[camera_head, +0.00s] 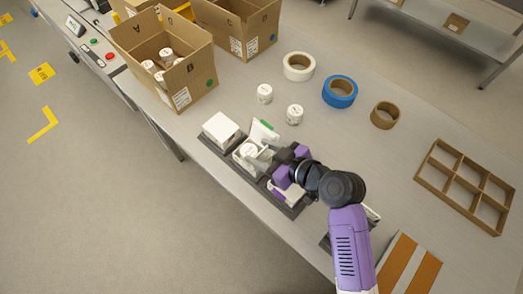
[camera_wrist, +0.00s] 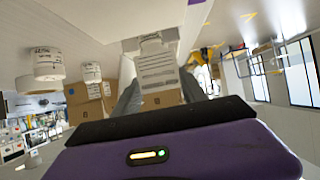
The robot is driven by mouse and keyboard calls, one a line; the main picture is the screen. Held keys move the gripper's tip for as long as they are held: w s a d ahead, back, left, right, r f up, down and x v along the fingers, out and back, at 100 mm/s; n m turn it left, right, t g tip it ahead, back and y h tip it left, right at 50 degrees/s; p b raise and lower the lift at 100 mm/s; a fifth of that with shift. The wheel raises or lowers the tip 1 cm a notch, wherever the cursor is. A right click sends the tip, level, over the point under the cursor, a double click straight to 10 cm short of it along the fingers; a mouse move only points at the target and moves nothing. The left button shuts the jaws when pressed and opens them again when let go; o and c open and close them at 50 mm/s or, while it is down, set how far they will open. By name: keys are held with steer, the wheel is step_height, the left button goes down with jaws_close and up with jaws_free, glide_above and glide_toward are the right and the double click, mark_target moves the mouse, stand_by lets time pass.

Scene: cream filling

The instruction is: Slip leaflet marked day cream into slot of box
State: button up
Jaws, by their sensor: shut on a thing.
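My gripper (camera_head: 264,160) is shut on a white printed leaflet (camera_wrist: 157,72), which stands between the two grey fingers in the wrist view. Its print is too small to read, so I cannot tell if it is marked day cream. The fingers are just beside an open white box (camera_head: 238,160) with a white jar (camera_head: 249,150) in it. A raised white panel with a green mark (camera_head: 262,131) stands at the box's far side. The leaflet's far end is close to a white surface in the wrist view; I cannot tell whether it is inside the slot.
A closed white box (camera_head: 221,128) stands left of the open one. Two loose jars (camera_head: 264,93) (camera_head: 295,114) and several tape rolls (camera_head: 340,91) lie beyond. Cardboard cartons (camera_head: 190,78) stand at the back, a brown divider (camera_head: 428,172) at right. A dark tray (camera_head: 291,211) with a purple-marked item is beside my gripper.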

steer(key=shift+f+b, duration=0.45)
steer(key=shift+f, duration=0.2)
steer(key=o, duration=1)
steer(key=shift+o, duration=0.2)
steer(key=shift+r, duration=0.5)
steer(key=v, duration=1.2)
steer(key=shift+r+b, duration=0.2)
steer(key=shift+b, duration=0.1)
